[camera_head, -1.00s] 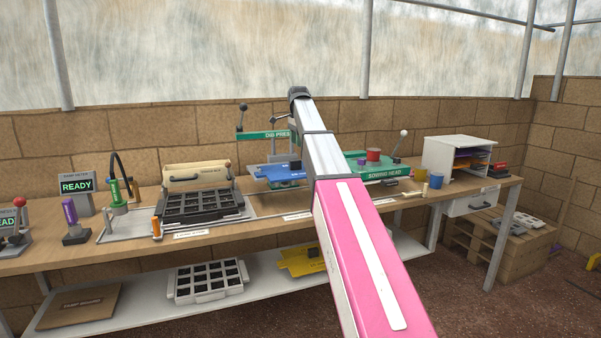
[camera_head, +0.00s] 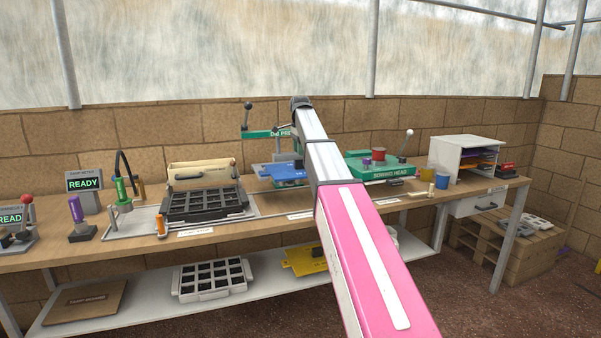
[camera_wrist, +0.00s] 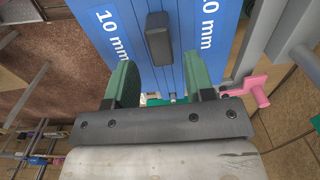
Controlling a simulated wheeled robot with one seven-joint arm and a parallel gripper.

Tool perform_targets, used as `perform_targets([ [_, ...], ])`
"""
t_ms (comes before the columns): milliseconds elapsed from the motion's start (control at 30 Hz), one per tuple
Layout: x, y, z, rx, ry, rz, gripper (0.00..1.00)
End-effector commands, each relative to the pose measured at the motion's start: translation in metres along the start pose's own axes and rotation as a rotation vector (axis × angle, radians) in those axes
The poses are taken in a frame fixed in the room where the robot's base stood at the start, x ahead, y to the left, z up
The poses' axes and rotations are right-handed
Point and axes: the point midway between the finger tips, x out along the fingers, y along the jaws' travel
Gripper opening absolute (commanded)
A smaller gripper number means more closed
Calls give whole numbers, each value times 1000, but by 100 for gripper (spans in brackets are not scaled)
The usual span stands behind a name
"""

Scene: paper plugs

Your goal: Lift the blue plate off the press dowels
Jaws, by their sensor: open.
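The blue plate (camera_head: 276,171) lies at the green press in the middle of the bench, partly hidden behind my arm in the head view. In the wrist view the blue plate (camera_wrist: 172,82) fills the upper middle, with white "10 mm" labels and a dark grey block handle (camera_wrist: 158,38) on it. My gripper (camera_wrist: 158,76) is open, its two green fingers apart with the handle between and just beyond their tips. The fingers do not touch the handle in this view. The gripper is hidden in the head view. The dowels cannot be made out.
The green press head and lever (camera_head: 262,134) stand behind the plate. A green sowing head (camera_head: 378,169) with red and purple knobs is to the right, a black cell tray (camera_head: 205,203) to the left. A pink lever (camera_wrist: 252,88) shows right of the fingers.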

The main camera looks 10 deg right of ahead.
Motion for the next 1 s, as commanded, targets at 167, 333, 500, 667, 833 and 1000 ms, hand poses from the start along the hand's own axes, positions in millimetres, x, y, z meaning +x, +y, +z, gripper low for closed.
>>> perform_targets([
  [167,1,0,0,0,0,0,49],
  [333,1,0,0,0,0,0,49],
  [500,5,0,0,0,0,0,49],
  [667,12,0,0,0,0,0,49],
  [833,19,0,0,0,0,0,49],
  [1000,27,0,0,0,0,0,49],
])
